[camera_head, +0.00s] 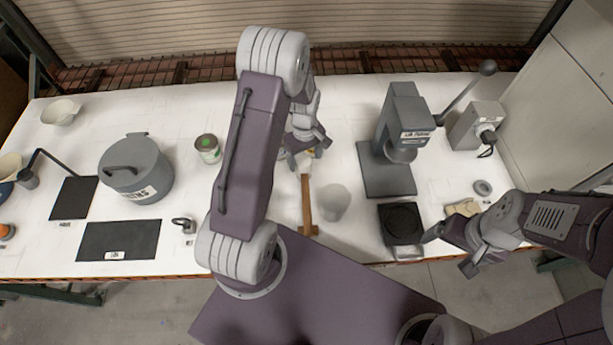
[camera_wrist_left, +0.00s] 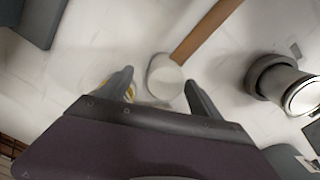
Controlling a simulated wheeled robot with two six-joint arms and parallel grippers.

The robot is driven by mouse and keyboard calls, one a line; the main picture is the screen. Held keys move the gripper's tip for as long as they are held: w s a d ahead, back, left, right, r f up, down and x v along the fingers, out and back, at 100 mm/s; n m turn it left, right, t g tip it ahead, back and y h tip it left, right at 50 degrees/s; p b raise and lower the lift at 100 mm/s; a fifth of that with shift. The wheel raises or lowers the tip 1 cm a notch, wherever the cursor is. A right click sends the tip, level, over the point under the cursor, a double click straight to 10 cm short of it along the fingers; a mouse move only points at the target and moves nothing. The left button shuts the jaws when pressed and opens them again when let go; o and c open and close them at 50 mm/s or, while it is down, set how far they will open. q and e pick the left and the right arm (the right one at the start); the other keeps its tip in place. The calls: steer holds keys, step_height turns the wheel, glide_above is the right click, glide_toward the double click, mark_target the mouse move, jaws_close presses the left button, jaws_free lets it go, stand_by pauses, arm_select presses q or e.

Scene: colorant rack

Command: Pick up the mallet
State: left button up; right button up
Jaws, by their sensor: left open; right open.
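The mallet lies on the white table, with a brown wooden handle (camera_head: 307,205) running toward the front edge. Its pale round head shows in the left wrist view (camera_wrist_left: 165,79); in the head view it is mostly hidden by my gripper. My left gripper (camera_head: 305,154) is open above the head end. In the left wrist view, the two fingers (camera_wrist_left: 164,94) are spread on either side of the head, with the handle leading away to the upper right. My right gripper (camera_head: 456,250) is open and empty near the front right edge, away from the mallet.
A grey press (camera_head: 388,174) and dark scale (camera_head: 401,224) are farther right. A can (camera_head: 208,149), grey pot (camera_head: 136,170) and black mat (camera_head: 119,240) are left. A small yellow thing (camera_wrist_left: 131,92) shows by the left finger.

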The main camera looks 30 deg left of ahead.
arm_select(q)
steer(key=shift+s+f, duration=0.1)
steer(key=shift+f, duration=0.15)
steer(key=f+p, duration=0.1)
steer(key=f, duration=0.1)
steer(key=s+f+p, duration=0.1)
steer(key=shift+a+f, duration=0.2)
steer(key=shift+f, duration=0.2)
steer(key=shift+w+f, duration=0.2)
steer(key=shift+f, duration=0.1)
steer(key=shift+w+d+f, duration=0.1)
steer(key=shift+w, duration=0.05)
jaws_close()
steer(key=shift+r, duration=0.25)
step_height(320, 180, up, 9)
steer(key=shift+r+b, duration=0.1)
steer(key=shift+b, duration=1)
steer(key=shift+r, duration=0.25)
arm_select(e)
steer(key=shift+s+a, duration=0.15)
steer(key=shift+s, duration=0.1)
